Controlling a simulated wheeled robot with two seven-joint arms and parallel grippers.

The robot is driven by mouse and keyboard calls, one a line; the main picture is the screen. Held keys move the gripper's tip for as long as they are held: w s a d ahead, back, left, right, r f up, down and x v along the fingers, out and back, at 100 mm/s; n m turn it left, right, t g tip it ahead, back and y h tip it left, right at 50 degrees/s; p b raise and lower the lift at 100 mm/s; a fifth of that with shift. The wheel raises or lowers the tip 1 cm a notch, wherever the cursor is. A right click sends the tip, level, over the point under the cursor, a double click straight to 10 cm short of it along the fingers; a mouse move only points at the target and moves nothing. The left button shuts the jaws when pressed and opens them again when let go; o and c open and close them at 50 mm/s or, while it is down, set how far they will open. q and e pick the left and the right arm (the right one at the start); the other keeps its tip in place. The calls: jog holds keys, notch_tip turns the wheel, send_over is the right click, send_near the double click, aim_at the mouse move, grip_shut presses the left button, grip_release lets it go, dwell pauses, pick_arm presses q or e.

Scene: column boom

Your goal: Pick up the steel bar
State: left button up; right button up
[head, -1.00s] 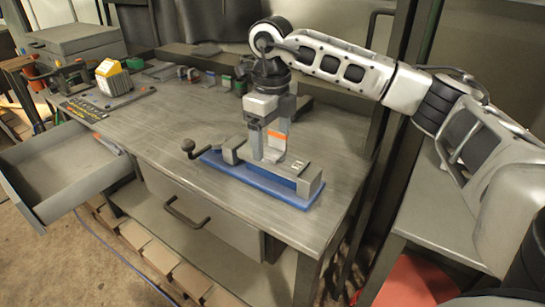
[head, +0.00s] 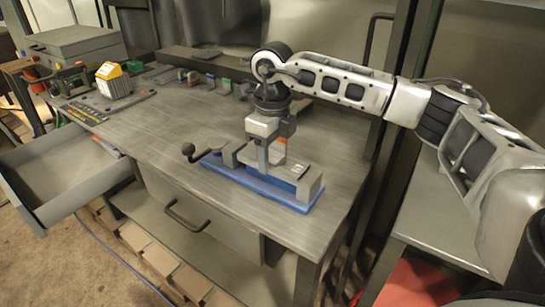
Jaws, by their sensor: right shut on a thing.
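A small vise with a blue base (head: 262,186) and grey jaws stands near the front right of the workbench. A pale upright piece with an orange-red band, which looks like the steel bar (head: 278,153), shows at the vise between its jaws. My right gripper (head: 271,160) reaches down over the vise from above and is shut on the bar. The near finger covers part of the bar, and its lower end is hidden. My left gripper is not in view.
The workbench top (head: 170,135) is clear left of the vise. The vise handle with a dark knob (head: 188,149) sticks out left. A yellow-and-white block (head: 113,80) stands at the back left. An open drawer (head: 40,170) juts out at the left.

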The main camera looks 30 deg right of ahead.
jog(key=shift+r, duration=0.25)
notch_tip(320, 180, up, 2)
jog(key=shift+w+r+b, duration=0.1)
jog(key=shift+b, duration=0.25)
jog(key=s+a+r+b, duration=0.1)
jog(key=s+a+r, duration=0.1)
jog(key=a+r, duration=0.8)
jog(key=shift+a+r, duration=0.25)
jog(key=shift+a, duration=1.7)
